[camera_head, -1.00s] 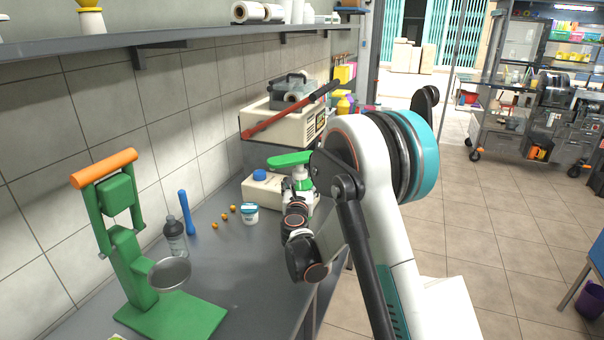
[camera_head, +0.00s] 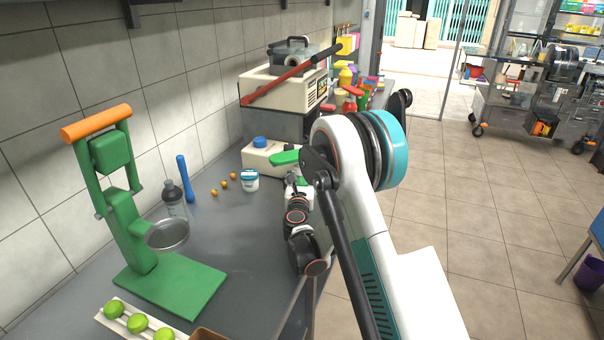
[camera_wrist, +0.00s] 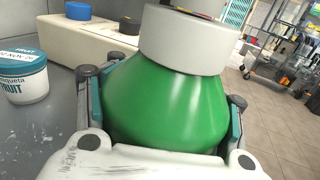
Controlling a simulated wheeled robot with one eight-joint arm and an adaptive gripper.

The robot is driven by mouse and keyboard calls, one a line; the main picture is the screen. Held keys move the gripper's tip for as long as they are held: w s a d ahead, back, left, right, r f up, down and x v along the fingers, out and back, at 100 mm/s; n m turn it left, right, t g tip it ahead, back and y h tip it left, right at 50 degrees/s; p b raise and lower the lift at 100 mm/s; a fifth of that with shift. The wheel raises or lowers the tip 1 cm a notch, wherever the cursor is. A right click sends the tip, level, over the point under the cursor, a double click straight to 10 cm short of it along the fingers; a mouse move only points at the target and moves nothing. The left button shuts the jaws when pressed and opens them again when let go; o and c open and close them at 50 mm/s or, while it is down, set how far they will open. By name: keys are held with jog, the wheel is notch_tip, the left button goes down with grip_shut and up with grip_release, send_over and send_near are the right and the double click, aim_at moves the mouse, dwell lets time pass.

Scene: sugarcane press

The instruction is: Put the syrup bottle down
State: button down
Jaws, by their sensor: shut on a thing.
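The syrup bottle (camera_wrist: 165,105) is green with a pale grey collar and fills the middle of the wrist view. My gripper (camera_wrist: 167,112) is shut around its body, one finger on each side. The bottle looks about upright. Its base is hidden, so I cannot tell whether it touches the grey counter (camera_head: 235,240).
A white tub with a blue lid (camera_head: 250,180) stands left of my gripper, also in the wrist view (camera_wrist: 22,75). The beige box (camera_head: 262,160) is behind.

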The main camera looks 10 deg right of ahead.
jog(key=shift+r, duration=0.1)
jog(key=shift+c, duration=1.9)
grip_release()
